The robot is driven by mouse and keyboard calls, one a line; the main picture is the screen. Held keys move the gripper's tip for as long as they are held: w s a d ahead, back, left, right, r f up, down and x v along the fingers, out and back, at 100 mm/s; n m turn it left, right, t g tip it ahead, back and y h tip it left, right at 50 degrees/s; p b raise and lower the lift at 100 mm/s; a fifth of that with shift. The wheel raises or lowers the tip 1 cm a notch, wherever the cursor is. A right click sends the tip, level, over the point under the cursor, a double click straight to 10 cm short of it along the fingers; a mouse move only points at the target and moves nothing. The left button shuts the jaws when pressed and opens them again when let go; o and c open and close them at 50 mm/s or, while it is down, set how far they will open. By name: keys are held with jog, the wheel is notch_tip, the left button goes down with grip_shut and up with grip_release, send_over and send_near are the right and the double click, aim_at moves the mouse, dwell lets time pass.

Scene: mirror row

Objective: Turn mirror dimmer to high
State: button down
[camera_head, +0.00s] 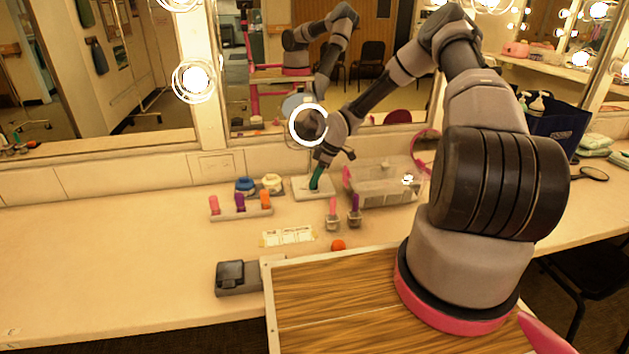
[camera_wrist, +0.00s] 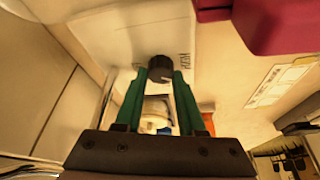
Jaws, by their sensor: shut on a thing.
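The mirror dimmer is a pale plate (camera_head: 302,194) near the back of the counter, below the mirror. In the wrist view its pale face (camera_wrist: 118,32) carries a round black knob (camera_wrist: 160,66). Small lettering stands on the face right of the knob, too small to read surely. My gripper (camera_head: 316,183) reaches down to the plate from above. In the wrist view its green fingers (camera_wrist: 160,76) stand either side of the knob, shut on it. The knob is hidden in the head view, and which way it points is unclear.
A clear bin (camera_head: 385,185) stands close right of the dimmer. Blue and cream jars (camera_head: 272,184) and a holder with several colored bottles (camera_head: 240,213) stand left. The left counter is clear.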

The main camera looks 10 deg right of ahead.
dwell(0.3)
jog(key=c, duration=0.5)
grip_release()
jog(key=shift+d, duration=0.1)
jog(key=v, duration=1)
jog(key=shift+r, duration=0.4)
jog(key=shift+d, duration=0.1)
